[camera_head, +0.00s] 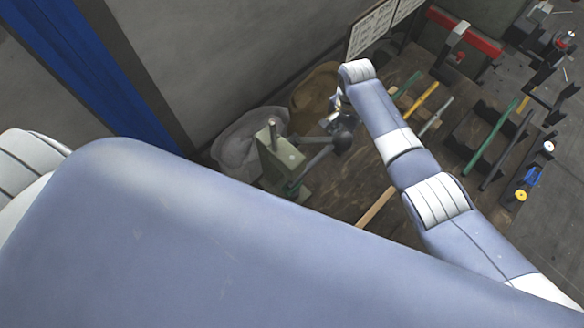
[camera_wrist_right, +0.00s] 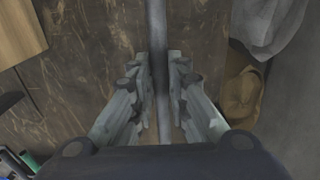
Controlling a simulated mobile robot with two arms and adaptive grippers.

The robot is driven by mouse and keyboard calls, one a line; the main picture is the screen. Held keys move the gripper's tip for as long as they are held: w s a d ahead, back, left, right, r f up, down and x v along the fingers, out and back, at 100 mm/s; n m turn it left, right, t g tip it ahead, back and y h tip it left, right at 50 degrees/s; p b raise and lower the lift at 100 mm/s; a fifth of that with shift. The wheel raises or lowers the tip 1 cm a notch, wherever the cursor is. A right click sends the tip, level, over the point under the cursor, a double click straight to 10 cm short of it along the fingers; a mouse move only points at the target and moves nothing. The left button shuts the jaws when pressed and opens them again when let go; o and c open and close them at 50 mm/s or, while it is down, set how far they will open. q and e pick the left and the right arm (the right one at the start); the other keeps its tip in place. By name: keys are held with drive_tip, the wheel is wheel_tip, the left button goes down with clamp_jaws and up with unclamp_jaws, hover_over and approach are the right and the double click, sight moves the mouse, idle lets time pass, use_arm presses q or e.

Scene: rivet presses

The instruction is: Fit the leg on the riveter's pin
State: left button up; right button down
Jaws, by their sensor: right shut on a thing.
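The grey-green riveter (camera_head: 285,160) stands on the wooden bench in the head view, with a short upright pin (camera_head: 273,132) on top and a lever ending in a dark knob (camera_head: 342,140). My right gripper (camera_wrist_right: 160,90) is shut on a long grey leg (camera_wrist_right: 158,30), which runs between its fingers in the right wrist view. In the head view my right gripper is small and partly hidden by my right arm, just behind and right of the riveter. The riveter's pin cannot be seen in the wrist view. My left gripper is not in view.
A pale sack (camera_head: 238,140) and a brown sack (camera_head: 314,95) lie by the wall behind the riveter. Coloured rods, including a yellow one (camera_head: 424,100), lie on the right side. A red beam (camera_head: 465,35) is farther back. My left arm covers the foreground.

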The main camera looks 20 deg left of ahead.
drive_tip(key=shift+r+p, duration=0.75)
drive_tip(key=shift+r, duration=0.55)
drive_tip(key=shift+d, duration=0.15)
drive_tip(key=shift+f+b, duration=0.85)
drive_tip(key=shift+f, duration=0.5)
idle(0.7)
drive_tip(key=shift+r, duration=0.15)
drive_tip(key=shift+r+p, duration=0.8)
drive_tip(key=shift+r, duration=0.4)
drive_tip(key=c, duration=1.5)
unclamp_jaws()
drive_tip(key=shift+o, duration=0.2)
